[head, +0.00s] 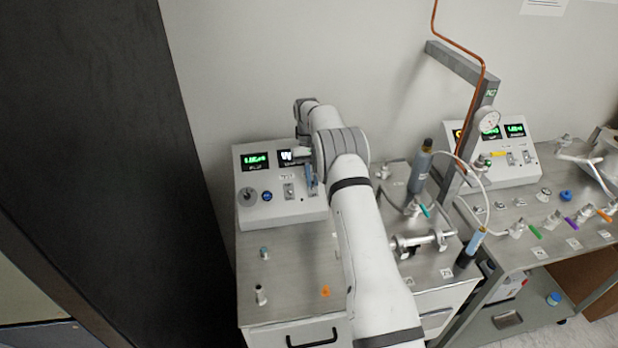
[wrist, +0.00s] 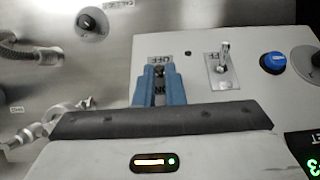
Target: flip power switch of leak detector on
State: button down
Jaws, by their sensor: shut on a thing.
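The neighbouring toggle (wrist: 224,58) is free of the fingers.
A blue button (wrist: 272,62) and a dark knob (wrist: 315,60) lie farther along the panel. A second grey box (head: 503,165) stands at the right. A grey-blue cylinder (head: 419,172) and metal fittings (head: 420,240) stand right of my arm.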

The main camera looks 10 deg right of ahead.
jog(key=shift+w+g, duration=0.15)
jog(key=shift+g, duration=0.15)
dwell(0.5)
jog(key=c, duration=1.5)
grip_release()
